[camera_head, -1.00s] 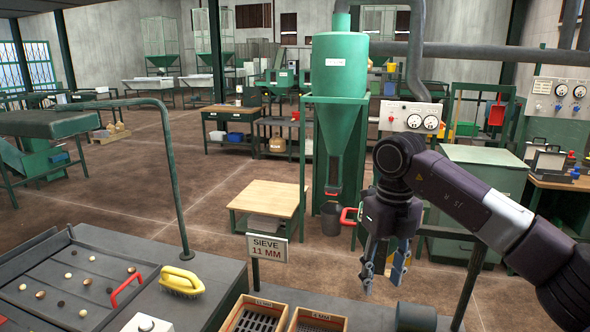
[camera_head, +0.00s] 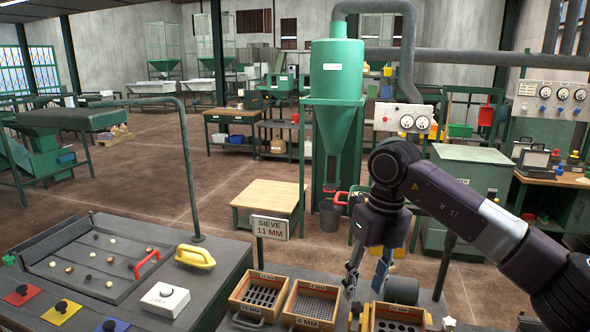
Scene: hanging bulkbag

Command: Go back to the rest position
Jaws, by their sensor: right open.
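My right gripper (camera_head: 366,282) hangs with its fingers down at the centre right, its arm coming in from the right edge. Its fingers are apart and I see nothing between them. It shows in front of the grey drum (camera_head: 402,290) and just right of a wooden sieve box (camera_head: 311,305). I cannot tell whether it touches anything there. My left gripper is not in view.
The front bench holds more sieve boxes (camera_head: 262,294), a yellow-handled brush (camera_head: 195,257), a white knob box (camera_head: 166,300) and a sunken tray (camera_head: 95,262). Behind stand a small wooden table (camera_head: 268,196), a bucket (camera_head: 330,216) and a green hopper (camera_head: 338,70). Brown floor (camera_head: 140,175) is open at left.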

